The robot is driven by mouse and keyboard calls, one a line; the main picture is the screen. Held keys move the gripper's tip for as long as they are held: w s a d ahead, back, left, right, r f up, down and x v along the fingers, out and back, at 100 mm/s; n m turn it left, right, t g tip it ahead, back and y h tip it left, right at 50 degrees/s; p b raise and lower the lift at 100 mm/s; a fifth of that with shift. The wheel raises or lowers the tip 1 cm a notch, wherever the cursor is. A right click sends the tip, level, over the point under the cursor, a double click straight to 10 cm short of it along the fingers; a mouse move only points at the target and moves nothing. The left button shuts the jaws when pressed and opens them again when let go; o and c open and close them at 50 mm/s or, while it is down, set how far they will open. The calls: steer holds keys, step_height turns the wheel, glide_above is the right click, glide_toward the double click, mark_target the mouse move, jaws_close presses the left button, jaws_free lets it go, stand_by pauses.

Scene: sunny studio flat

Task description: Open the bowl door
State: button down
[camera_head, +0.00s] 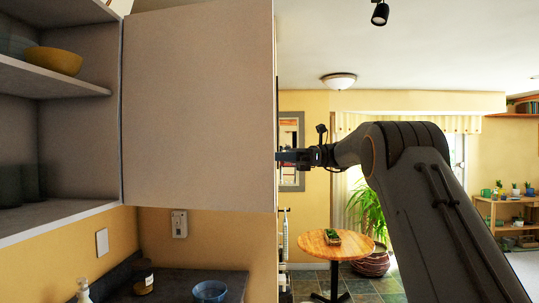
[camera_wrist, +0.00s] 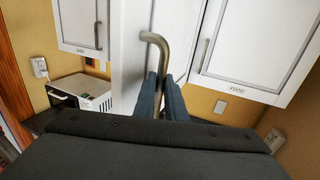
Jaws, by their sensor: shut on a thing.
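The bowl door (camera_head: 198,105) stands swung out from the cabinet in the head view, with its plain inner face toward the camera. The open cabinet (camera_head: 75,150) at left shows a yellow bowl (camera_head: 54,61) on its shelf. My gripper (camera_head: 281,157) is at the door's right, free edge; its fingertips are partly hidden behind the door. In the wrist view my gripper (camera_wrist: 161,88) is shut on the door's curved metal handle (camera_wrist: 156,40), with a dark finger on each side of the bar. The bowl label is not visible.
The wrist view shows a closed door labelled FOOD (camera_wrist: 262,50), another closed door (camera_wrist: 82,22) and a microwave (camera_wrist: 82,96). Below the open door are a counter (camera_head: 180,283) and blue bowl (camera_head: 209,291). A round table (camera_head: 312,246) and plant (camera_head: 368,215) stand beyond; floor there looks clear.

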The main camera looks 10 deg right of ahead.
steer(key=shift+a, duration=0.2)
steer(key=c, duration=2.2)
jaws_free()
steer(key=shift+a, duration=0.1)
steer(key=o, duration=0.4)
steer(key=shift+w+a+f, duration=0.1)
steer(key=shift+a, duration=0.3)
steer(key=shift+d, duration=0.65)
